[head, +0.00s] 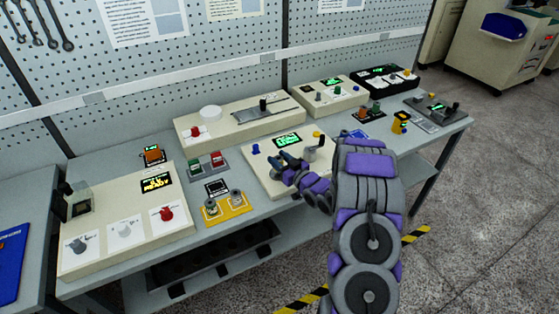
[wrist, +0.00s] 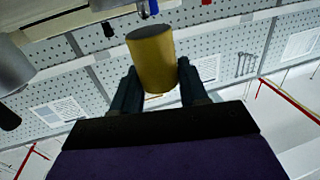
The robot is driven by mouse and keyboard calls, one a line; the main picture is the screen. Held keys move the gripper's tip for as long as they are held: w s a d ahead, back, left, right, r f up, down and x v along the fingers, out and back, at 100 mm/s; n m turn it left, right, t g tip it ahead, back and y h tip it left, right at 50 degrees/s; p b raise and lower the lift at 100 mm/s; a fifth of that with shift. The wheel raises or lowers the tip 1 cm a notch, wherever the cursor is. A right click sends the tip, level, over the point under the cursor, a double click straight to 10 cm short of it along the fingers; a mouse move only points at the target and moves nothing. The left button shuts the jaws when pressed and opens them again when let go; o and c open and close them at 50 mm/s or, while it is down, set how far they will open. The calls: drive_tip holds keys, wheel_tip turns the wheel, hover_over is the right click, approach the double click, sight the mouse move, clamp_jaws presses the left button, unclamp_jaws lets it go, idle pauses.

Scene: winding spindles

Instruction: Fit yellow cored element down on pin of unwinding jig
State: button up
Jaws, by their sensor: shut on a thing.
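The yellow cored element (wrist: 152,58) is a plain yellow cylinder, held between the two dark fingers of my gripper (wrist: 158,80) in the wrist view. In the head view my gripper (head: 290,168) is over the middle cream console (head: 262,178), near its blue knob (head: 255,149); the held element cannot be made out there. The console has a green display and a grey cylinder (head: 311,153) at its right. I cannot tell for sure which fixture is the unwinding jig, and its pin is not clearly seen. A grey cylinder (wrist: 12,68) shows at the left of the wrist view.
A yellow tray (head: 240,211) with two spools lies front left of the console. A left console (head: 105,262) has several knobs. A long cream console (head: 240,127) stands behind. Another yellow piece (head: 399,121) stands at the right. A pegboard backs the bench.

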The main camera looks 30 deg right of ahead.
drive_tip(key=shift+r, duration=0.45)
drive_tip(key=shift+p, duration=0.5)
idle(1.2)
drive_tip(key=shift+f, duration=0.85)
drive_tip(key=o, duration=1.1)
drive_tip(key=shift+o, duration=0.2)
drive_tip(key=p+v, duration=0.1)
drive_tip(key=v, duration=1.6)
drive_tip(key=shift+s, duration=0.15)
drive_tip(key=shift+d, duration=0.1)
